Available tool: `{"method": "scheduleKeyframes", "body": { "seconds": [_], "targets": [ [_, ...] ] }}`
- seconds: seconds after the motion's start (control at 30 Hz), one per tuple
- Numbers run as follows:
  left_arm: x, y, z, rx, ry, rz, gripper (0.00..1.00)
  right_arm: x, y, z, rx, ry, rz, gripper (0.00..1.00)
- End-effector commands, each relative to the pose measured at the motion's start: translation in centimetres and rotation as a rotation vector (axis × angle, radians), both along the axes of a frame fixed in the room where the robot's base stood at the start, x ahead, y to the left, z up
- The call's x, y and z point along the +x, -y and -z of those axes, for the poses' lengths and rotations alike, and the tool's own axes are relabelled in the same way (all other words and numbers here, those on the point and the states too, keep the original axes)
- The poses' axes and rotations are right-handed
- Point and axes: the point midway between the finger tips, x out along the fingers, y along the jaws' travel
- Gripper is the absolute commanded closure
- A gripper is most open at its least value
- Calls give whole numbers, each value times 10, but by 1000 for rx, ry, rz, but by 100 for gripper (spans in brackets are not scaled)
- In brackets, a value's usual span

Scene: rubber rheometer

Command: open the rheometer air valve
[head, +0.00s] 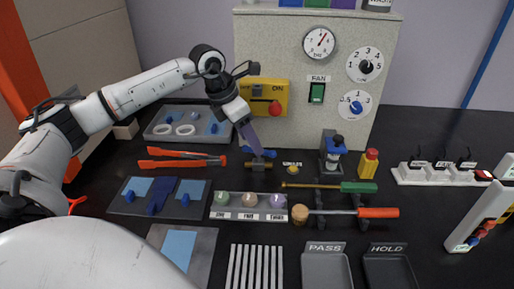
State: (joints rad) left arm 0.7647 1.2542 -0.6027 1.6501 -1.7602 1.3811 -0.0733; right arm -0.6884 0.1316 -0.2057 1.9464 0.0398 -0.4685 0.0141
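A small brass valve (265,166) with a blue handle (268,154) sits on the dark bench in front of the grey rheometer cabinet (290,130). I take it to be the air valve. My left arm reaches in from the left, and my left gripper (256,150) points down at the blue handle. Its fingertips are at or just above the handle, and they hide part of it. The fingers overlap from this side, so I cannot tell their gap or any contact. My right gripper is not in view.
A yellow switch box (282,92) with a red knob is close behind the gripper. A blue-topped device (332,154) and a red-and-yellow button (369,163) stand to the right. Screwdriver-like tools (358,187) and a sample tray (281,199) lie in front.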

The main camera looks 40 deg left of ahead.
Motion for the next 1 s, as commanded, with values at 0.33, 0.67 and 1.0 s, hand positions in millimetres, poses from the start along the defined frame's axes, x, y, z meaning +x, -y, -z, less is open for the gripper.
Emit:
{"method": "scheduleKeyframes", "body": {
  "seconds": [0.33, 0.67, 1.0],
  "targets": [
    [16, 6, 41, -2, 0, 0, 47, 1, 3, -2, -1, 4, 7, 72],
    [17, 7, 44, -2, 0, 1, 49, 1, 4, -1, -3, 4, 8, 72],
    [17, 6, 43, -2, 1, -1, 97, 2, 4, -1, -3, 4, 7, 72]
  ]
}}
